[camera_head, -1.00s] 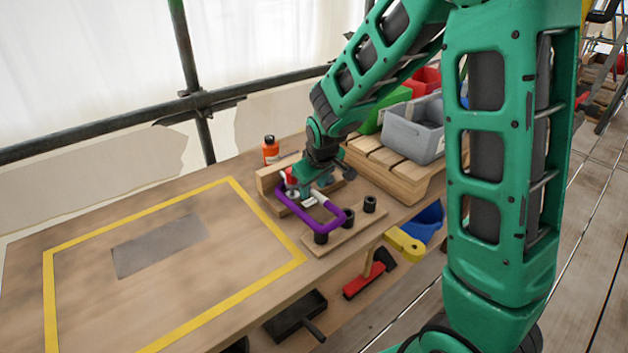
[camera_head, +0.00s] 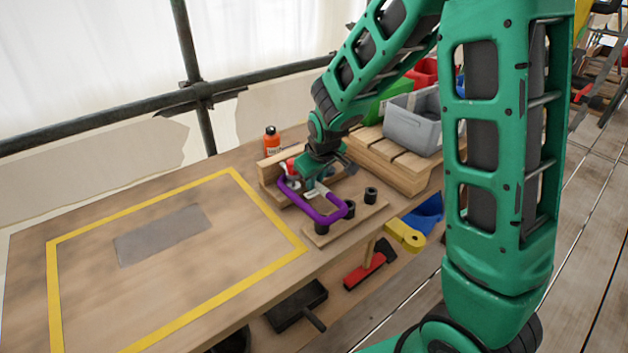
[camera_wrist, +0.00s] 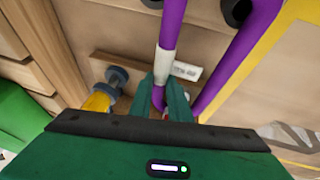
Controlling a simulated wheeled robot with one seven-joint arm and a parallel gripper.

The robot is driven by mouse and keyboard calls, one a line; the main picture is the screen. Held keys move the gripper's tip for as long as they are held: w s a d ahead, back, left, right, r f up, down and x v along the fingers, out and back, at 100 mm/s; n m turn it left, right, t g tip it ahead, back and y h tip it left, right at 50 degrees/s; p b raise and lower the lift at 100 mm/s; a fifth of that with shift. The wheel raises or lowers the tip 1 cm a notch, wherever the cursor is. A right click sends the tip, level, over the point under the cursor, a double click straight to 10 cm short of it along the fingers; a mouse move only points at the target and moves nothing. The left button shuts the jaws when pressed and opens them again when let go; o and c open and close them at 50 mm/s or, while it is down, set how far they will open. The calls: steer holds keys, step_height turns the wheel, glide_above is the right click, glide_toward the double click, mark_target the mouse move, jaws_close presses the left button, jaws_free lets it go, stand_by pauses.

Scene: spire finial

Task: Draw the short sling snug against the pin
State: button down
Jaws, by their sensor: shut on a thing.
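The short sling (camera_head: 292,200) is a purple loop with a pale sleeve on one side. It lies over a small wooden board, its near end by the black pegs. My gripper (camera_head: 313,186) reaches down onto it from behind. In the wrist view my gripper (camera_wrist: 162,92) is shut on the sling at the pale sleeve (camera_wrist: 166,65), and the other purple strand (camera_wrist: 238,52) runs to the right. Black pegs (camera_head: 370,195) stand on the board; I cannot tell for sure which part is the pin, or whether the sling's far end touches anything, as my gripper partly hides it.
A grey bin (camera_head: 412,122) stands on a slatted wooden stand behind right. An orange bottle (camera_head: 271,142) is at the back edge. The yellow-taped table area (camera_head: 120,290) has only a grey plate (camera_head: 162,235).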

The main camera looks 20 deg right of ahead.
steer(key=shift+s+d, duration=0.15)
steer(key=shift+s, duration=0.4)
steer(key=shift+s+d, duration=0.15)
steer(key=shift+s, duration=0.4)
steer(key=c, duration=1.6)
jaws_free()
steer(key=v, duration=1)
steer(key=shift+s+r, duration=0.1)
steer(key=shift+r, duration=0.2)
